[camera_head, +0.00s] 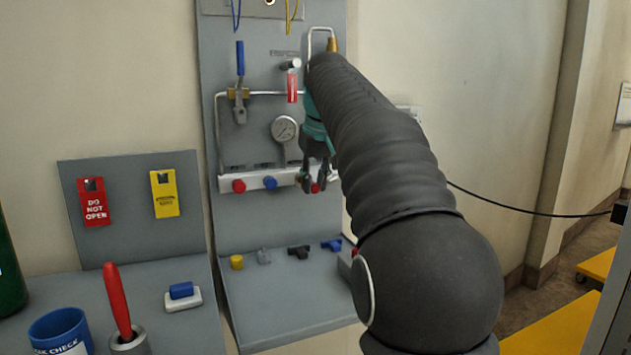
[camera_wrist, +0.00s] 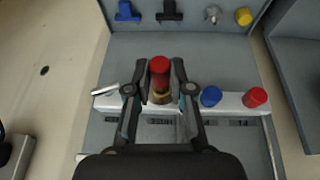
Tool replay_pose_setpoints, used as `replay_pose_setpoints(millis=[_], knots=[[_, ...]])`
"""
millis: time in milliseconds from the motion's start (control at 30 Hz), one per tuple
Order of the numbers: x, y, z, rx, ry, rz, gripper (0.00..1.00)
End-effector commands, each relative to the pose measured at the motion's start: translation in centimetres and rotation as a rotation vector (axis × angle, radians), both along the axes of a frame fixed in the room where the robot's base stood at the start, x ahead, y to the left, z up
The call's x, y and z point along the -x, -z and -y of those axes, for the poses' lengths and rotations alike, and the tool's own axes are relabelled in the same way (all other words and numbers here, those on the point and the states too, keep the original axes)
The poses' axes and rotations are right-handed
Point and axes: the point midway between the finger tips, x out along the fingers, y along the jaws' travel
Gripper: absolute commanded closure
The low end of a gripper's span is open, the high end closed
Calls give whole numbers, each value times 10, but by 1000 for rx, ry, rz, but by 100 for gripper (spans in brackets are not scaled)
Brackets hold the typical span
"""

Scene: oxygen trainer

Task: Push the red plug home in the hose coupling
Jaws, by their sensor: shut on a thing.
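The red plug (camera_wrist: 160,72) stands between my gripper's fingertips in the wrist view. A brass coupling (camera_wrist: 161,98) shows directly below it, on the white manifold bar; how deep the plug sits cannot be told. My gripper (camera_wrist: 160,68) is shut on the plug, one finger on each side. In the head view, my gripper (camera_head: 317,186) is at the right end of the bar, with a bit of the red plug (camera_head: 315,188) between dark fingers. My arm hides the area to its right.
A blue cap (camera_wrist: 210,96) and a red cap (camera_wrist: 255,97) sit on the manifold bar (camera_wrist: 232,103) beside my right finger. A silver lever (camera_wrist: 104,89) is near my left finger. Small fittings, including a yellow one (camera_head: 237,262), line the shelf (camera_head: 285,300) below. A gauge (camera_head: 284,129) hangs above.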

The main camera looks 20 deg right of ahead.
Motion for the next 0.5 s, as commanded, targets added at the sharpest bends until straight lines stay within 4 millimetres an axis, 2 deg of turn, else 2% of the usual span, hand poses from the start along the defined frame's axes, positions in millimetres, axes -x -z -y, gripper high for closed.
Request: replay_pose_setpoints(millis=[500], knots=[[-9,0,0,0,0,1,100]])
